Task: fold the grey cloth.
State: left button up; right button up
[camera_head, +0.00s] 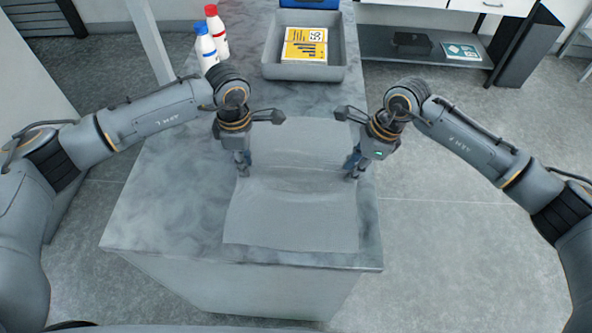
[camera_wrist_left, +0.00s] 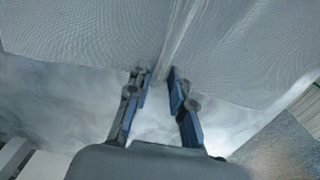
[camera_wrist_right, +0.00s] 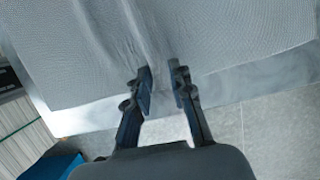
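The grey cloth (camera_head: 292,213) lies spread on the marbled counter, with a crosswise crease between my grippers. My left gripper (camera_head: 243,174) points down at the cloth's left edge. In the left wrist view its fingers (camera_wrist_left: 159,78) are partly open, a visible gap between them, with a raised ridge of cloth (camera_wrist_left: 178,40) running up from the gap. My right gripper (camera_head: 352,176) is at the right edge. In the right wrist view its fingers (camera_wrist_right: 161,75) are also apart, astride a similar ridge. Contact between fingers and cloth cannot be told.
A grey tray (camera_head: 303,72) with a yellow printed packet (camera_head: 305,47) stands at the counter's back. A red-capped bottle (camera_head: 217,35) and a blue-capped bottle (camera_head: 205,48) stand at back left. Bare counter (camera_head: 165,205) lies left of the cloth; its right edge is close.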

pick_arm(q)
jog(key=shift+f, duration=0.15)
grip_shut()
pick_arm(e)
jog(key=shift+f, duration=0.2)
grip_shut()
pick_arm(q)
jog(key=shift+s, duration=0.1)
pick_arm(e)
jog(key=shift+s, duration=0.1)
jog(key=shift+r, duration=0.1)
